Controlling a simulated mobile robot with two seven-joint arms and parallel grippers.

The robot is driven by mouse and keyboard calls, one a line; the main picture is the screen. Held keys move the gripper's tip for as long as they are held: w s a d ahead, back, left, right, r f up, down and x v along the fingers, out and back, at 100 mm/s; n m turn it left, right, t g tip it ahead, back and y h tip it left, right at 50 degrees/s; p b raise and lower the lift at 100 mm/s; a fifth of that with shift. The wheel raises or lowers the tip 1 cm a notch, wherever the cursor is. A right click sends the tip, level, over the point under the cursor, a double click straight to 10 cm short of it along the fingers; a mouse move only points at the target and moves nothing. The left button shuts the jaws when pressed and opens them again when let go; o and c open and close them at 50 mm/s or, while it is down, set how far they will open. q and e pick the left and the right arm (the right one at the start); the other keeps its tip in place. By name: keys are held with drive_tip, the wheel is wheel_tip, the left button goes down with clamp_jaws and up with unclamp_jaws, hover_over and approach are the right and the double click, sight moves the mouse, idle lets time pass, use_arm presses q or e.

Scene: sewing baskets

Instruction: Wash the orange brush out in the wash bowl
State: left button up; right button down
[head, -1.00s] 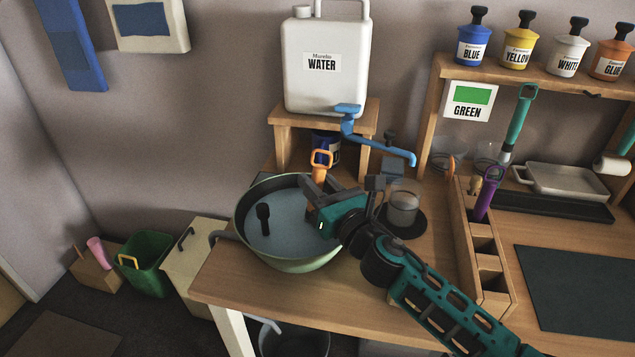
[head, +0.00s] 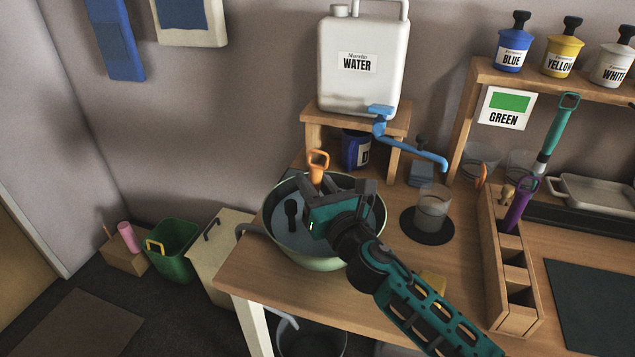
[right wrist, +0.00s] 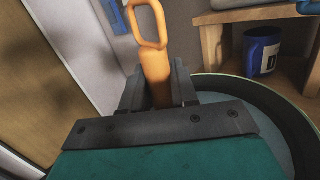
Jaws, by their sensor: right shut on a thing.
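The orange brush (head: 318,160) is in my right gripper (head: 322,190), which is shut on its handle. The looped end points up, and it also shows in the right wrist view (right wrist: 155,62). The brush's lower end is hidden behind the gripper, so I cannot tell whether it touches the water. The pale green wash bowl (head: 310,263) stands on the table's left end with grey-blue water in it. My right gripper is over the bowl, around its middle. The bowl's rim shows in the right wrist view (right wrist: 295,120). My left gripper is out of view.
A small dark upright piece (head: 290,213) stands in the bowl. Behind are a wooden stand (head: 390,115), the white water can (head: 362,65) and its blue tap (head: 415,150). A glass (head: 432,207) on a dark coaster and a wooden brush holder (head: 517,310) are to the right.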

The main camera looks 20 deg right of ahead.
drive_tip(key=s+d, duration=0.1)
drive_tip(key=d, duration=0.5)
drive_tip(key=shift+s, duration=0.3)
idle(0.4)
drive_tip(key=shift+w+a+p, duration=0.1)
drive_tip(key=shift+w+a, duration=0.2)
drive_tip(key=shift+a, duration=0.7)
drive_tip(key=shift+w+a+p, duration=0.15)
drive_tip(key=shift+w+a, duration=0.1)
drive_tip(key=shift+a, duration=0.7)
drive_tip(key=shift+w+a+p, duration=0.1)
drive_tip(key=shift+w+a, duration=0.2)
drive_tip(key=shift+a, duration=0.7)
